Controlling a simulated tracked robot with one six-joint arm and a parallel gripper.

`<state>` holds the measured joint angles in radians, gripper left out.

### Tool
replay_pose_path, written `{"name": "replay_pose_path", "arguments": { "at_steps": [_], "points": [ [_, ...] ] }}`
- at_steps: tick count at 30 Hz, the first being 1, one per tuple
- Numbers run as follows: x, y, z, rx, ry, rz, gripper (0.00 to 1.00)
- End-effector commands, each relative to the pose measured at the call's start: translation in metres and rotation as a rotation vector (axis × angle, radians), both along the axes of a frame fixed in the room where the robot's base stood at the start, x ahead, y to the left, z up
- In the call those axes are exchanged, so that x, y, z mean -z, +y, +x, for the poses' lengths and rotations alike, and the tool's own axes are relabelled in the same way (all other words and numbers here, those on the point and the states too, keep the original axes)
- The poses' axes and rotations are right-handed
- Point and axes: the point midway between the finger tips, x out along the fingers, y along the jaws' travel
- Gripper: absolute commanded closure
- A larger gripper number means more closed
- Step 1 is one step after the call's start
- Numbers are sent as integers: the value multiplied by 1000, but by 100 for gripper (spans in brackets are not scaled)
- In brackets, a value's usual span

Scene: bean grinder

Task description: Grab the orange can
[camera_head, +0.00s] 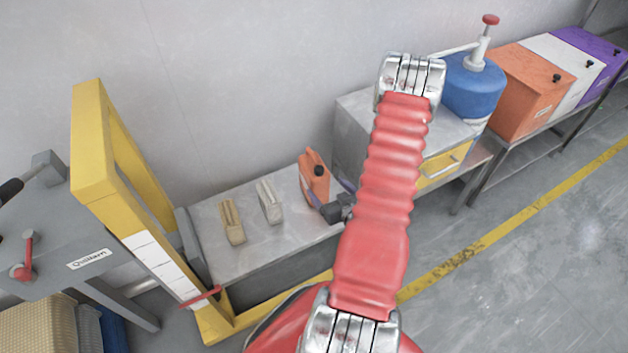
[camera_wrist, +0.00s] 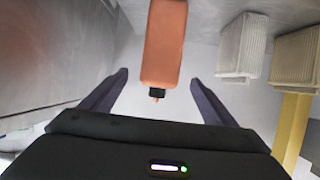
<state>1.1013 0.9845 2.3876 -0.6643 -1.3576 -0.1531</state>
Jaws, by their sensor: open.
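The orange can (camera_head: 314,172) with a black cap stands on the metal bench (camera_head: 285,220), near its right end. It also shows in the wrist view (camera_wrist: 164,45) at top centre, its cap end pointing toward my gripper. My gripper (camera_head: 329,190) is beside the can in the head view, partly hidden by my red arm. In the wrist view my gripper (camera_wrist: 159,80) has its two dark purple fingers spread wide, one on each side of the can's capped end.
Two ribbed pieces, one tan (camera_head: 231,222) and one whitish (camera_head: 268,201), stand on the bench left of the can. A yellow frame (camera_head: 92,150) rises at left. A grey cabinet (camera_head: 350,130) with a blue pump container (camera_head: 473,88) stands at right.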

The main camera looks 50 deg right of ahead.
Motion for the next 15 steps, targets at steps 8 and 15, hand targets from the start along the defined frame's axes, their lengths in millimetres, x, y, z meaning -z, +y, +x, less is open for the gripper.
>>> {"name": "replay_pose_path", "arguments": {
  "at_steps": [8,15],
  "points": [
    [16,-14,38,-5,0,-2,20],
    [27,-23,60,-2,0,0,20]
  ]
}}
